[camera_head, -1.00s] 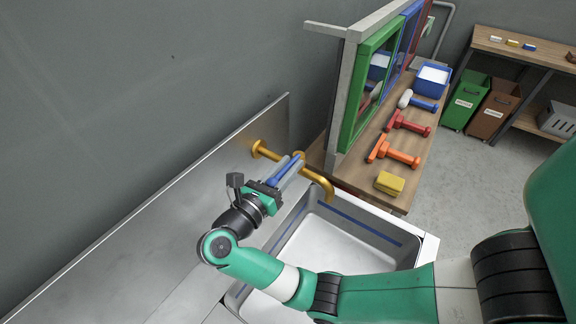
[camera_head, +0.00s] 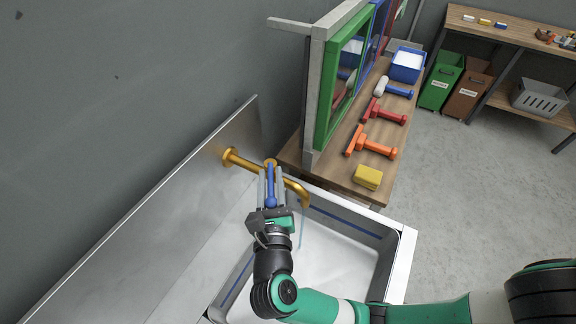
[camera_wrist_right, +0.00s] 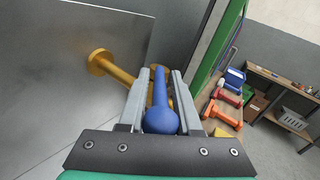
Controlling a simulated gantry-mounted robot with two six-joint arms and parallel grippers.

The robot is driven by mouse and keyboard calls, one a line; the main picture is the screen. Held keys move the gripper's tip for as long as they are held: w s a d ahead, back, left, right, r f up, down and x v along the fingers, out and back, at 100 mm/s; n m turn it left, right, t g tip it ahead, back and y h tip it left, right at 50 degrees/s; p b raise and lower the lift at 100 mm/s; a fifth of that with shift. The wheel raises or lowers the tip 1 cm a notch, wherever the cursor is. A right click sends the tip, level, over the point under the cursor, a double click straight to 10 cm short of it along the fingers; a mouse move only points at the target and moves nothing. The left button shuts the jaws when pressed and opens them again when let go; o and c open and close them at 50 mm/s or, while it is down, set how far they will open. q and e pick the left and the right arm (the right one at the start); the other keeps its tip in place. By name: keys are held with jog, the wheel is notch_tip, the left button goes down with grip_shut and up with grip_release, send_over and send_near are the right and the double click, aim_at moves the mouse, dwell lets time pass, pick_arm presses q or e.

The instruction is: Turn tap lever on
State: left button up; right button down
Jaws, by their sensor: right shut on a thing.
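The brass tap (camera_head: 240,161) comes out of the metal back panel, and its spout (camera_head: 304,198) curves down over the sink (camera_head: 403,258). The tap's blue lever (camera_head: 271,188) has a round knob end, which shows large in the right wrist view (camera_wrist_right: 160,118). My right gripper (camera_head: 271,174) is shut on the blue lever, with a grey finger along each side. The lever points from the tap toward the front of the sink. A thin pale-blue streak hangs below the spout, like running water. My left gripper is not in view.
A wooden bench (camera_head: 345,186) behind the sink holds a yellow sponge (camera_head: 368,177), orange (camera_head: 372,146), red (camera_head: 384,113) and blue tools, and a blue bin (camera_head: 407,66). Coloured frames (camera_head: 343,85) stand along it. Green (camera_head: 440,82) and brown bins stand farther back.

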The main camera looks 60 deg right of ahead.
jog(key=shift+s+d+r+n+t+y+p, duration=0.2)
jog(key=shift+n+t+y+p, duration=0.3)
jog(key=shift+t, duration=0.2)
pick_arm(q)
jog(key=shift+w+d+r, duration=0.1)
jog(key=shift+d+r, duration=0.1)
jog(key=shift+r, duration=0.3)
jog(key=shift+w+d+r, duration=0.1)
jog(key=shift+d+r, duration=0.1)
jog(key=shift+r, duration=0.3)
pick_arm(e)
jog(key=shift+f+n+t+y, duration=0.15)
jog(key=shift+n+t+y, duration=0.15)
jog(key=c, duration=0.8)
grip_release()
jog(key=shift+c, duration=0.2)
pick_arm(q)
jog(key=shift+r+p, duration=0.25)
jog(key=shift+p, duration=0.25)
pick_arm(e)
jog(key=v, duration=1.1)
jog(key=shift+s+a, duration=0.25)
jog(key=shift+s, duration=0.05)
